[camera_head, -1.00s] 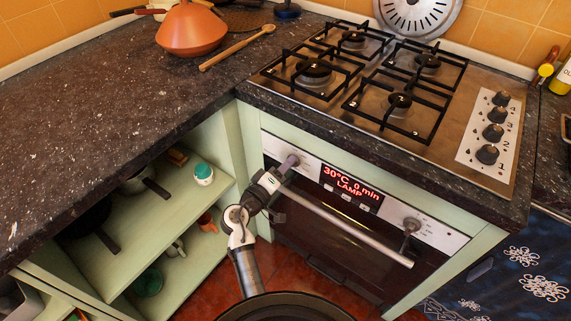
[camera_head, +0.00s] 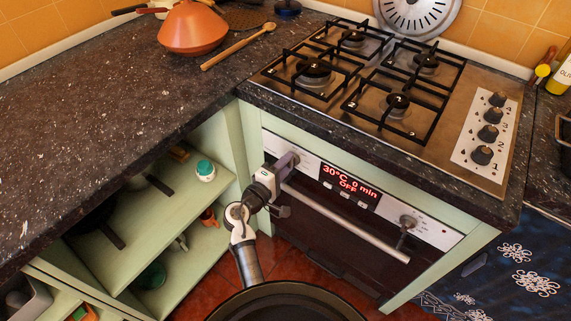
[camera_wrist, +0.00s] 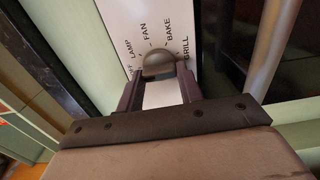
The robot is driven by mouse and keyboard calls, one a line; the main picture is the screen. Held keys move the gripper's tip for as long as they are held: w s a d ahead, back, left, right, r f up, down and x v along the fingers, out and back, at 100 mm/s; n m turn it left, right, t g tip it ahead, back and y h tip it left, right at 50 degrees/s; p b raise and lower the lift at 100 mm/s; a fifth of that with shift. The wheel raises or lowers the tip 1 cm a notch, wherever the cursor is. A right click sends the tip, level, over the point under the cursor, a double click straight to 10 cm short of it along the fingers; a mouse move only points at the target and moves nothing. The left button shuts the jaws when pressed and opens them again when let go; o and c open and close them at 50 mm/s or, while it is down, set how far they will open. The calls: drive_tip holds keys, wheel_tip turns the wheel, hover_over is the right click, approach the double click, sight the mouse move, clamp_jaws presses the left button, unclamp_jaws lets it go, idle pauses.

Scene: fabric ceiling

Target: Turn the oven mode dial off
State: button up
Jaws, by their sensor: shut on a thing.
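The oven mode dial (camera_wrist: 158,66) is a round grey knob on the white control panel, with FAN, BAKE, GRILL and LAMP printed around it in the wrist view. The OFF mark at the left is partly cut off. My gripper (camera_wrist: 160,82) is shut on the dial, one finger on each side. In the head view my gripper (camera_head: 287,163) is at the panel's left end and hides most of the dial. The red oven display (camera_head: 349,182) reads 30°C, 0 min and OFF.
A second oven dial (camera_head: 407,222) is at the panel's right end. The oven door handle (camera_head: 350,225) runs just below my gripper. Open green shelves (camera_head: 150,220) stand to the left, and the hob (camera_head: 390,90) is above on the dark counter.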

drive_tip(key=o, duration=1)
drive_tip(key=b+v, duration=0.3)
drive_tip(key=v, duration=1.1)
